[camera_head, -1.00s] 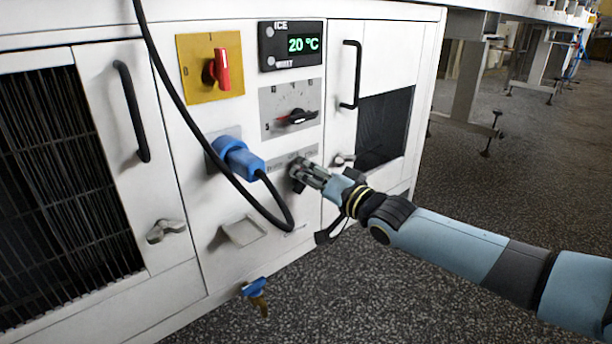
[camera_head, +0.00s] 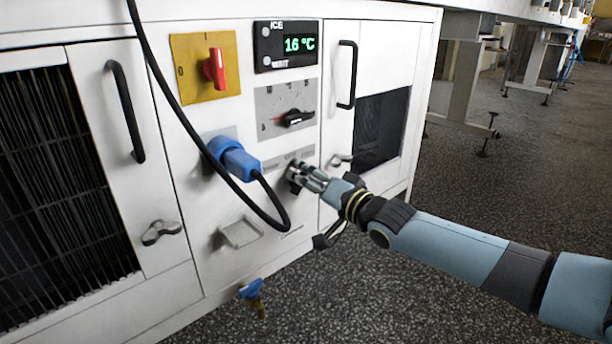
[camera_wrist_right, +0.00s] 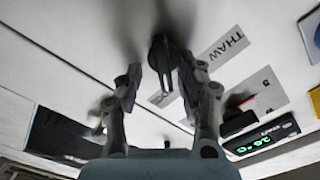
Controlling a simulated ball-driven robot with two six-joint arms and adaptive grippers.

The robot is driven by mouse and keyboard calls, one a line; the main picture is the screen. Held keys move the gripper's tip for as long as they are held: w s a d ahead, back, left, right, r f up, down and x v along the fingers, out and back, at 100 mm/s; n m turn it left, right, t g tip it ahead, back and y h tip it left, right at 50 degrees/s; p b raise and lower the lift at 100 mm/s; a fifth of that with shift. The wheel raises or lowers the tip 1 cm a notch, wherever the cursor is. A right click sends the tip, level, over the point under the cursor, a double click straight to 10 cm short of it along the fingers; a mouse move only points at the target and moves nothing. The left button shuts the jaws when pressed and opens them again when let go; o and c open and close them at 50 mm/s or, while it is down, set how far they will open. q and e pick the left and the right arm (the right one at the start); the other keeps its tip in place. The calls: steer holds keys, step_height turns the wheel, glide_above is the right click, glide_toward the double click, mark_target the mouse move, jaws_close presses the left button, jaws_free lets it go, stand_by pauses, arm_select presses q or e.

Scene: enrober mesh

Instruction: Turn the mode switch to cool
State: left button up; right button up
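The mode switch (camera_wrist_right: 161,57) is a small black knob on a grey label plate (camera_wrist_right: 224,47) that reads THAW at one end. In the wrist view the knob lies roughly upright in the picture. My right gripper (camera_wrist_right: 161,75) is open, with one finger on each side of the knob and a visible gap to it. In the head view my right gripper (camera_head: 299,173) is at the plate, low on the white cabinet front, and hides most of the knob. The word cool cannot be read. My left gripper is not in view.
Free floor lies right.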

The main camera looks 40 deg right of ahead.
steer(key=shift+w+r, duration=0.1)
steer(key=shift+r, duration=0.05)
stand_by(0.3)
steer(key=s, duration=1.2)
steer(key=shift+d, duration=0.4)
